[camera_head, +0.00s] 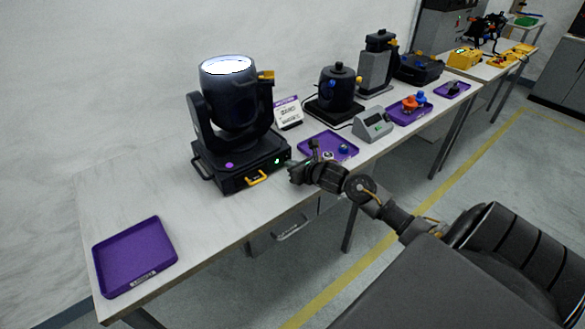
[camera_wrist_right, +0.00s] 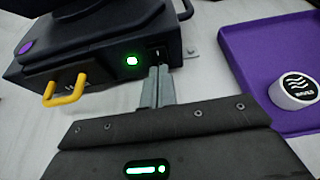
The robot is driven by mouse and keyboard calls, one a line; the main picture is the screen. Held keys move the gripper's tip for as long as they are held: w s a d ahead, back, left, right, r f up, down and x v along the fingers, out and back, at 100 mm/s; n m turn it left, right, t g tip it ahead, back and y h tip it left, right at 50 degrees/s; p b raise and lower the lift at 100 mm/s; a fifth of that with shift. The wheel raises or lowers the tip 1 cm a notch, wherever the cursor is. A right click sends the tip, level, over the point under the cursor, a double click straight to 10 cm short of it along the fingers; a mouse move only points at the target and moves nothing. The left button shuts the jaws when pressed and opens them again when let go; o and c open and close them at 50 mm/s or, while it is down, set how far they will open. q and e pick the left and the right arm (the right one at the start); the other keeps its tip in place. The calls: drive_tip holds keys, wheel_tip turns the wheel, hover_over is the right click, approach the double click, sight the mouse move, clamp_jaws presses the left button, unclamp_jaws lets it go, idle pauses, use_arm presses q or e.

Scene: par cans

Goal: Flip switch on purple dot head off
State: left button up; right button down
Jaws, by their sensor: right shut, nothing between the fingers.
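The purple dot head is a black moving-head light (camera_head: 228,105) on the table, its lens glowing white. A purple dot (camera_head: 229,165) marks its base; the dot also shows in the right wrist view (camera_wrist_right: 27,47). A green light (camera_wrist_right: 132,60) glows on the base's side panel. Beside it is a dark recess (camera_wrist_right: 156,52), apparently the switch, partly hidden behind the fingertips. My right gripper (camera_head: 291,170) is shut and empty. In the right wrist view its fingertips (camera_wrist_right: 157,72) are at the recess; I cannot tell whether they touch it. My left gripper is not in view.
A yellow handle (camera_wrist_right: 66,90) sticks out beside the green light. A purple tray (camera_head: 318,139) with small round parts lies right of the base. An empty purple tray (camera_head: 134,256) lies at the table's near left. A sign (camera_head: 288,112) and a grey box (camera_head: 373,125) stand farther right.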

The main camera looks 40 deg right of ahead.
drive_tip(key=shift+w+f, duration=0.1)
drive_tip(key=shift+w, duration=0.05)
drive_tip(key=shift+d+r+p, duration=0.1)
drive_tip(key=shift+r+p, duration=0.5)
drive_tip(key=shift+r, duration=0.35)
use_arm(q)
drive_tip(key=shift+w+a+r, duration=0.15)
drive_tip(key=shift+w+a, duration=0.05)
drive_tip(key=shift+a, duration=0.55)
use_arm(e)
drive_tip(key=shift+f, duration=0.1)
